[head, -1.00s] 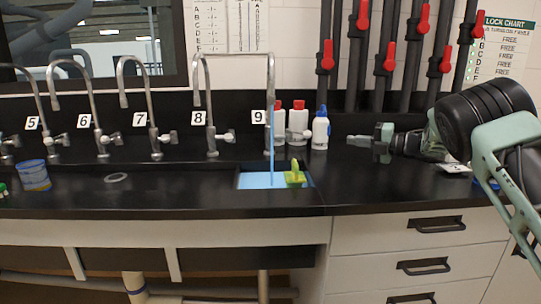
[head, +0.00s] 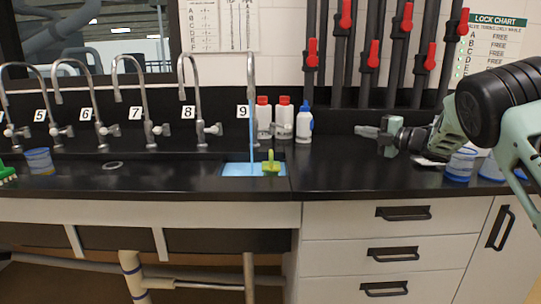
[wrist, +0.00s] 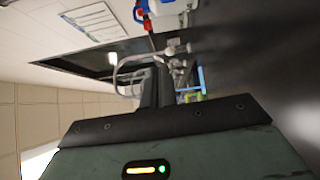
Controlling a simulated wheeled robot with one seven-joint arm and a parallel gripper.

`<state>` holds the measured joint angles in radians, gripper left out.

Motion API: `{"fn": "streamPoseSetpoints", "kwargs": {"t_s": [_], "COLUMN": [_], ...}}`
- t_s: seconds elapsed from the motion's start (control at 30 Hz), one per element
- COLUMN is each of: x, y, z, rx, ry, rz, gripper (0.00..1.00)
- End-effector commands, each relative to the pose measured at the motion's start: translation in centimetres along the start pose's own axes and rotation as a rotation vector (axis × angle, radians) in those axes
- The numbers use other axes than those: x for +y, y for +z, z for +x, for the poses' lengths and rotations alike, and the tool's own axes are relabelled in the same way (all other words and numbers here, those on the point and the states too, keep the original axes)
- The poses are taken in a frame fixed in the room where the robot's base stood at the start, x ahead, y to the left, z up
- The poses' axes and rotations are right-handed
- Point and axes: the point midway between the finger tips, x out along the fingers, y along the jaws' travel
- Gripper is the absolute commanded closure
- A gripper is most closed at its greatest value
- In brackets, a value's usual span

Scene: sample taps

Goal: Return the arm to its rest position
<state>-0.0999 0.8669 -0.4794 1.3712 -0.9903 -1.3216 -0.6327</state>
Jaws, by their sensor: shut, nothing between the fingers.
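My gripper (head: 369,132) is above the black counter at the right in the head view, pointing left toward the bottles. Its fingers are together with nothing between them, and my arm bends back to the right edge. In the wrist view, the dark finger bases (wrist: 158,100) show in the middle, with the counter to the right and the taps beyond.
Tap 9 (head: 250,75) runs blue water into the sink (head: 238,170), where a green object (head: 270,164) sits. Bottles (head: 304,124) stand behind it. Blue-based cups (head: 460,165) stand near my arm. Pipes with red handles (head: 375,54) line the wall. The counter front (head: 370,182) is clear.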

Motion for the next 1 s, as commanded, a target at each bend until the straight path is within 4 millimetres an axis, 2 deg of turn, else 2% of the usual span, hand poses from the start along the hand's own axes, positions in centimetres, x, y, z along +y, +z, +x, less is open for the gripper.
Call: {"fn": "streamPoseSetpoints", "kwargs": {"t_s": [0.27,0.37,0.47,0.57,0.7,0.77,0.9,1.0], "x": [2.1,2.3,2.0,0.5,-2.6,-3.8,-6.2,-7.5], "y": [-1.3,-2.9,-6.1,-11.6,-21.0,-24.9,-33.5,-38.9], "z": [1.4,1.7,1.8,1.1,-1.6,-3.3,-8.3,-12.5], "rx": [-0.211,-0.306,-0.416,-0.530,-0.670,-0.721,-0.839,-0.925], "ry": [0.025,0.016,-0.021,-0.111,-0.303,-0.390,-0.602,-0.750], "rz": [0.247,0.393,0.594,0.833,1.109,1.193,1.332,1.388], "gripper": [1.00,1.00,1.00,1.00,1.00,1.00,1.00,1.00]}}
